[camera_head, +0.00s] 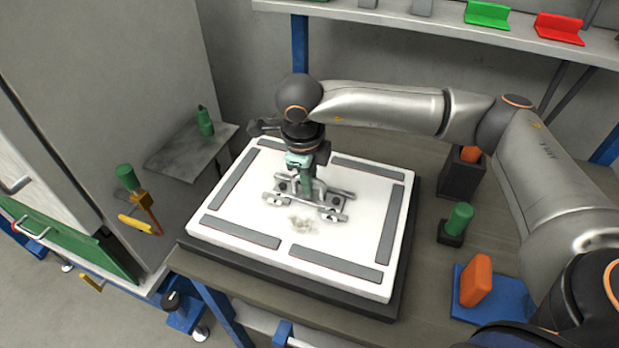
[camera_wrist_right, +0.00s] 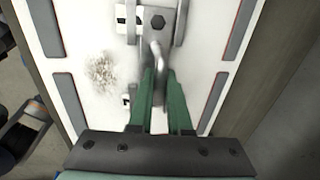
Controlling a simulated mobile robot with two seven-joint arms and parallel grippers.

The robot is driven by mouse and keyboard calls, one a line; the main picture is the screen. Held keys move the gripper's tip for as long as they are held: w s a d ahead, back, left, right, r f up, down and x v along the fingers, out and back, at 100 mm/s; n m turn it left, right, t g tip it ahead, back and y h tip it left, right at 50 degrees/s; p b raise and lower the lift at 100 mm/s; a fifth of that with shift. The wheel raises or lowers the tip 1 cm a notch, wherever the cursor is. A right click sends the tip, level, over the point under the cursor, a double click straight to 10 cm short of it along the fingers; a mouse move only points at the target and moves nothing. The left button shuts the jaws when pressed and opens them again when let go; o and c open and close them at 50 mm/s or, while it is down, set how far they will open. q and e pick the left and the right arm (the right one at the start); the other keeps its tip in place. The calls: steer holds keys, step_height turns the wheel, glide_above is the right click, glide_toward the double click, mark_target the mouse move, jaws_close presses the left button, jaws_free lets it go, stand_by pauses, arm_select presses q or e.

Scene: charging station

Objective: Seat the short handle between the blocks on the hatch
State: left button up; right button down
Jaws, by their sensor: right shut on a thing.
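The white hatch (camera_head: 368,212) lies flat on the table, with grey strips around its border. Metal blocks (camera_head: 333,213) on plates stand at its middle; the right wrist view shows a grey block with a dark bolt (camera_wrist_right: 158,20). My right gripper (camera_head: 308,190) points down at these blocks. In the right wrist view its green fingers (camera_wrist_right: 160,85) are shut on the short handle (camera_wrist_right: 156,62), a slim grey metal piece. The handle's far end is close to the bolted block; I cannot tell whether it is seated or touches. The fingers hide part of it. My left gripper is out of view.
A dark patch of debris (camera_head: 303,224) lies on the hatch in front of the blocks. Right of the hatch stand a green-handled piece (camera_head: 459,217) and an orange block (camera_head: 476,280) on a blue plate. A grey cabinet (camera_head: 110,90) stands at left.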

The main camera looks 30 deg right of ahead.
steer(key=c, duration=0.8)
jaws_free()
steer(key=shift+a+r, duration=0.15)
steer(key=shift+r, duration=0.5)
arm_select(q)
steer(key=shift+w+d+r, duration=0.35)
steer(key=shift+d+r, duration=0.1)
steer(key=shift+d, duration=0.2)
arm_select(e)
steer(key=r, duration=0.3)
steer(key=s+a+r, duration=0.1)
steer(key=r, duration=0.7)
steer(key=shift+s+a, duration=0.25)
steer(key=shift+s, duration=0.05)
